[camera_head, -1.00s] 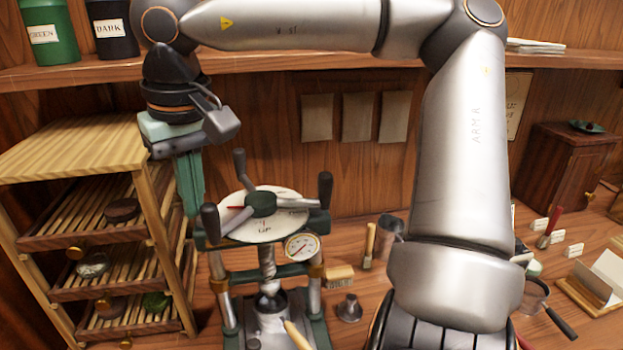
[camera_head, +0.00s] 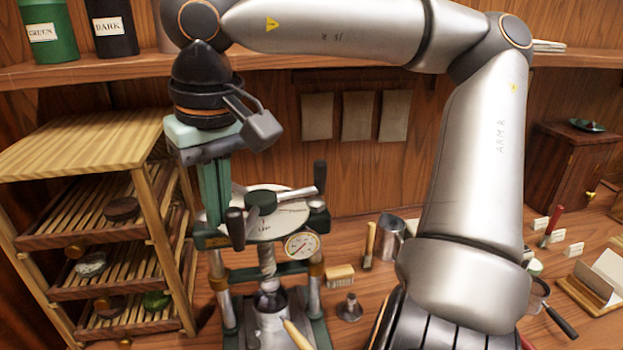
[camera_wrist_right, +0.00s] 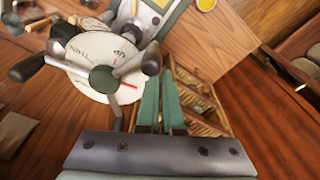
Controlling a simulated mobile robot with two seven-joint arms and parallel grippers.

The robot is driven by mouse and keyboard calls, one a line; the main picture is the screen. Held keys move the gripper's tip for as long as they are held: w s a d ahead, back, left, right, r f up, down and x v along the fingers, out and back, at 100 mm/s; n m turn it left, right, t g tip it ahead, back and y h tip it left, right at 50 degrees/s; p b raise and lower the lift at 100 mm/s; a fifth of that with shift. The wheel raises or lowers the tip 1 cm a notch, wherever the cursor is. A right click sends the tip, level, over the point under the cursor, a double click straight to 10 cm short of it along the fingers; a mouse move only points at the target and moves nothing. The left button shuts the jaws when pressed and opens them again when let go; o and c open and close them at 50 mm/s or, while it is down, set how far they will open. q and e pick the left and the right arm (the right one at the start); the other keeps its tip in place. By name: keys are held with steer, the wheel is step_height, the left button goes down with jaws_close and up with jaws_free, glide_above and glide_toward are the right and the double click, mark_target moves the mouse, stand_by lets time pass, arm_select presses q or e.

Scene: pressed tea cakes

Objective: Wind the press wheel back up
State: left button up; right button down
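The press wheel (camera_head: 285,222) is a pale disc with a dark green hub (camera_head: 262,203) and spokes ending in black handles. It sits on a threaded screw (camera_head: 267,262) above a metal mould (camera_head: 272,322). My left gripper is not in view.
A wooden rack (camera_head: 85,160) with slatted trays stands close on the left. A gauge (camera_head: 301,245) is on the press. A brush (camera_head: 340,275), a small metal weight (camera_head: 349,308) and a metal jug (camera_head: 391,235) stand to the right. A shelf (camera_head: 300,62) runs behind.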

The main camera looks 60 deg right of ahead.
steer(key=shift+s, duration=0.15)
steer(key=shift+s+d+f, duration=0.1)
steer(key=shift+s+d, duration=0.1)
steer(key=shift+s, duration=0.6)
steer(key=shift+s+d+f, duration=0.1)
steer(key=shift+s+d, duration=0.1)
steer(key=shift+s, duration=0.55)
steer(key=shift+s, duration=0.1)
steer(key=s, duration=0.1)
steer(key=s+d, duration=0.1)
steer(key=s, duration=0.1)
steer(key=shift+d+r, duration=0.15)
steer(key=shift+d, duration=0.05)
steer(key=shift+d+b, duration=0.15)
steer(key=shift+b, duration=0.15)
